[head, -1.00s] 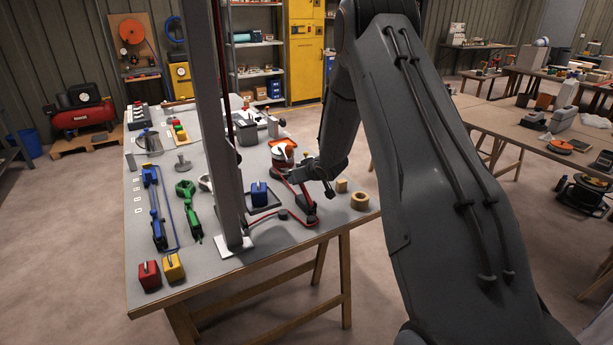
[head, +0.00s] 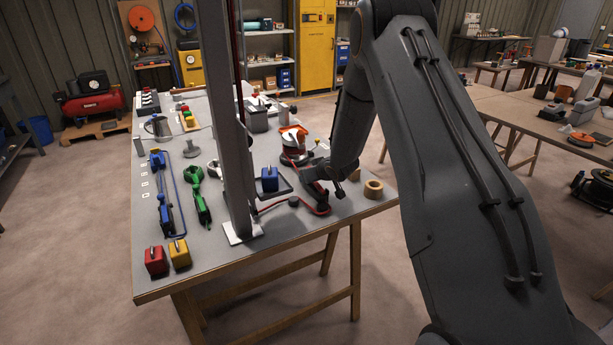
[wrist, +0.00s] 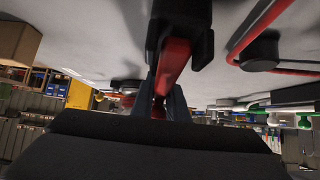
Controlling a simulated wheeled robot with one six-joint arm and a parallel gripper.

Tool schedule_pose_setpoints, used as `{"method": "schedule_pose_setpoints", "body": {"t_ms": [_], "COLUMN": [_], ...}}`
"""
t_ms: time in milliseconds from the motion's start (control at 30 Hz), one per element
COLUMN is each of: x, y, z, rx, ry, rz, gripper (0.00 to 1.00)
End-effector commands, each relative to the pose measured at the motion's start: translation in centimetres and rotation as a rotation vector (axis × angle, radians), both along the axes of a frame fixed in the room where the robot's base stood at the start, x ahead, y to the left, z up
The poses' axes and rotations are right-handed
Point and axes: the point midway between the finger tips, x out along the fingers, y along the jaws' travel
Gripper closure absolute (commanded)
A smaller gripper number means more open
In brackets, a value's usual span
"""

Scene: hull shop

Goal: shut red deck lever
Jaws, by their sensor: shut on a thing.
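The red deck lever (wrist: 176,62) shows in the wrist view as a red bar running from a black end piece back between my fingers. My gripper (wrist: 165,98) is shut on the bar. In the head view my gripper (head: 322,176) is low over the right part of the workbench and hides most of the lever and its black base. I cannot tell the lever's exact angle.
An orange and white device (head: 292,141) stands just behind my gripper. A grey post (head: 232,130) and a blue block (head: 270,180) are to the left. A tan ring (head: 373,189) sits close on the right, near the bench edge. A red line (head: 318,211) curves in front.

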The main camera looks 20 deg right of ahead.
Motion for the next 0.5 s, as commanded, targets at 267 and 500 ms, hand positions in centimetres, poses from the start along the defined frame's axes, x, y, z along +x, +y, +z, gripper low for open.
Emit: {"method": "schedule_pose_setpoints", "body": {"t_ms": [267,500], "x": [-0.09,0.07], "y": [0.02,0.15], "z": [-0.05,0.16], "rx": [0.000,0.000], "ry": [0.002,-0.002], "rz": [-0.001,0.001], "gripper": [1.00,0.64]}}
